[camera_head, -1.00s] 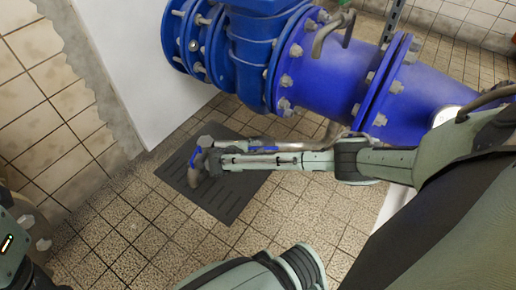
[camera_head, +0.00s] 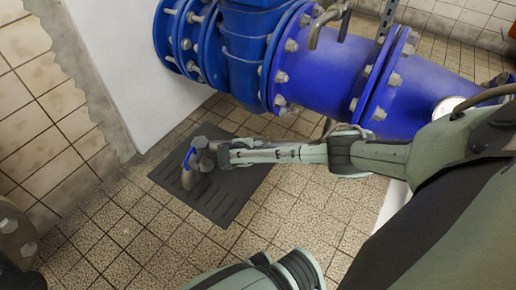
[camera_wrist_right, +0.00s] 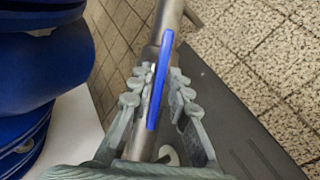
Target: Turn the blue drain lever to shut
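The blue drain lever (camera_head: 189,157) is on a grey metal drain pipe (camera_head: 188,178) above the dark floor grate. In the right wrist view the lever (camera_wrist_right: 160,80) is a long narrow blue bar, lying nearly in line with the metal pipe (camera_wrist_right: 170,15) behind it. My right gripper (camera_head: 217,153) reaches in from the right at the lever. In the wrist view its two fingers (camera_wrist_right: 157,92) are apart, one on each side of the lever, with visible gaps. Part of the lever is hidden in the head view. My left gripper is not in view.
A large blue flanged pipe (camera_head: 330,75) with many bolts runs behind my right arm. A dark slotted grate (camera_head: 235,195) lies on the tiled floor. A white wall block (camera_head: 115,60) stands at the left. A bolted grey flange (camera_head: 15,235) is at the left edge.

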